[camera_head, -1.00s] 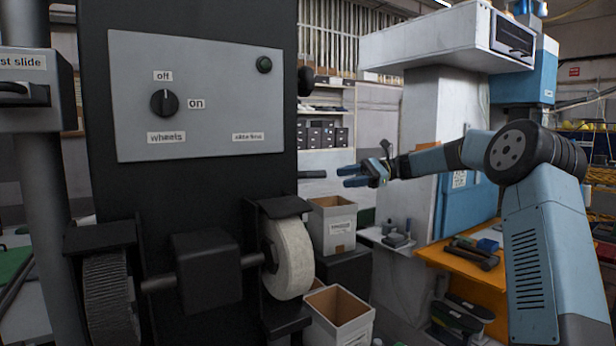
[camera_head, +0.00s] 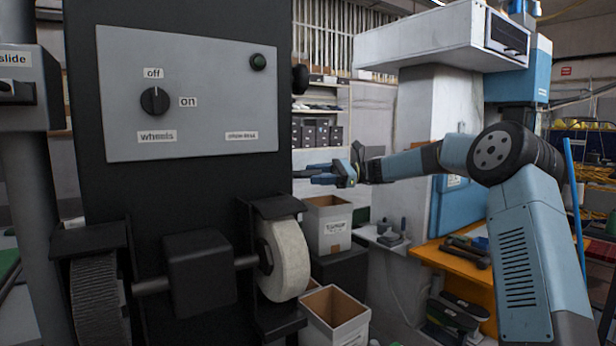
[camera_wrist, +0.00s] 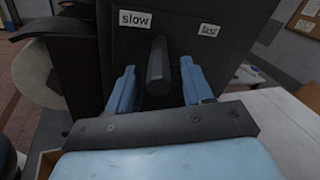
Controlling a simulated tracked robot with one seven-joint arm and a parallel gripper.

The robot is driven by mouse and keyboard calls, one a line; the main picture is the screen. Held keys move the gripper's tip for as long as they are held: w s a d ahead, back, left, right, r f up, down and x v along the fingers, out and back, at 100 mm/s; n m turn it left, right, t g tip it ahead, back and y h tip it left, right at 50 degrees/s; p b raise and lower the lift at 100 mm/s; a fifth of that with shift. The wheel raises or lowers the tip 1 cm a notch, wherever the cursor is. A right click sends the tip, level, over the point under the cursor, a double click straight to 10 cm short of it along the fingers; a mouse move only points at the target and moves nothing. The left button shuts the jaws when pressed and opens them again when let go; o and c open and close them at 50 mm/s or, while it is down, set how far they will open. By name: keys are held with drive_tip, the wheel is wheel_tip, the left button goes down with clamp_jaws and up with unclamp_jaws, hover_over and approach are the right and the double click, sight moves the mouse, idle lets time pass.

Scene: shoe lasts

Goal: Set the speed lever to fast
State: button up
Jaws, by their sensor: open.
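In the wrist view the dark speed lever (camera_wrist: 157,62) sticks out of a dark panel. The label "slow" (camera_wrist: 133,19) is to its upper left, and the label "fast" (camera_wrist: 209,30) is to its upper right. My gripper (camera_wrist: 160,84) is open, with one blue finger on each side of the lever. A gap shows on both sides, and the lever is not clamped. In the head view my gripper (camera_head: 322,173) is at the right side of the black machine (camera_head: 210,185), where the lever's dark end (camera_head: 300,174) shows.
A pale wheel (camera_head: 288,260) sits below. Boxes (camera_head: 328,226) stand under my gripper. An orange bench (camera_head: 440,253) is to the right.

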sight(305, 175)
drive_tip(key=shift+x, duration=1.65)
drive_tip(key=shift+c, duration=0.3)
clamp_jaws()
